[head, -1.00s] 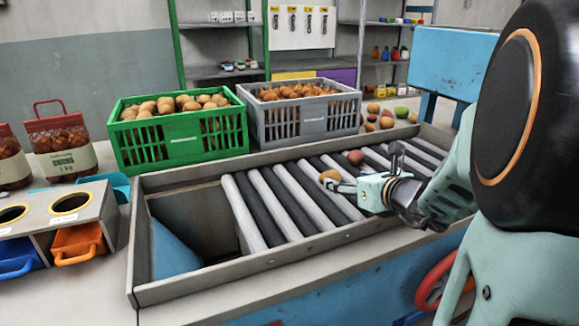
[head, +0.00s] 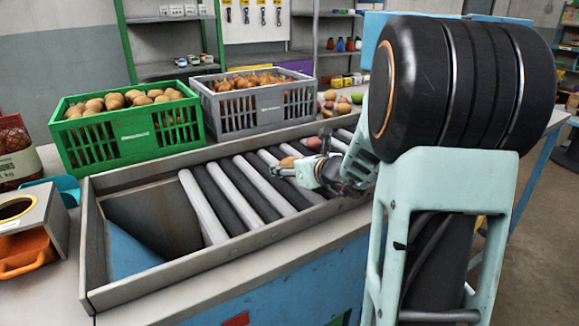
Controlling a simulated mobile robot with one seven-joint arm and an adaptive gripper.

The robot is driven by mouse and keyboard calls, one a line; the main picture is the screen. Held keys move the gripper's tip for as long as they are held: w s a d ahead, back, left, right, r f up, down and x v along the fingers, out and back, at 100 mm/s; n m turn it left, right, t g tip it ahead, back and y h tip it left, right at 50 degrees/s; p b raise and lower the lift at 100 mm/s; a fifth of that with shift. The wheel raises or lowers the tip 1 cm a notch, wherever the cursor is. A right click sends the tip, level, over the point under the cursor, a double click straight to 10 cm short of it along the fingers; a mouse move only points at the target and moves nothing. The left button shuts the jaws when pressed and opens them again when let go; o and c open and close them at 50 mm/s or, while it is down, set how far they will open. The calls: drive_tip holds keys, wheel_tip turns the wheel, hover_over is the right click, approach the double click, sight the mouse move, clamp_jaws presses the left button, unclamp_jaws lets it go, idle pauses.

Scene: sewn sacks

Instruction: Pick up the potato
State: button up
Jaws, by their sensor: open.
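A tan potato (head: 289,162) lies on the roller conveyor (head: 222,205), just behind the near finger of my gripper, which partly hides it. My gripper (head: 304,157) is low over the rollers with its fingers apart. One finger lies beside the potato on its near side; the other stands up to the right. I cannot tell whether either finger touches the potato. A reddish round item (head: 313,143) lies farther back on the rollers, close to the upright finger. More potatoes (head: 133,97) fill the green crate (head: 128,136) behind the conveyor.
A grey crate (head: 250,112) of brown onions stands right of the green one. Loose produce (head: 343,107) lies beyond the conveyor's back edge. The conveyor has raised metal rims and an open chute (head: 150,215) at left. An orange bin (head: 30,252) sits at far left.

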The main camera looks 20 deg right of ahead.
drive_tip(key=c, duration=1.3)
drive_tip(key=shift+o, duration=0.2)
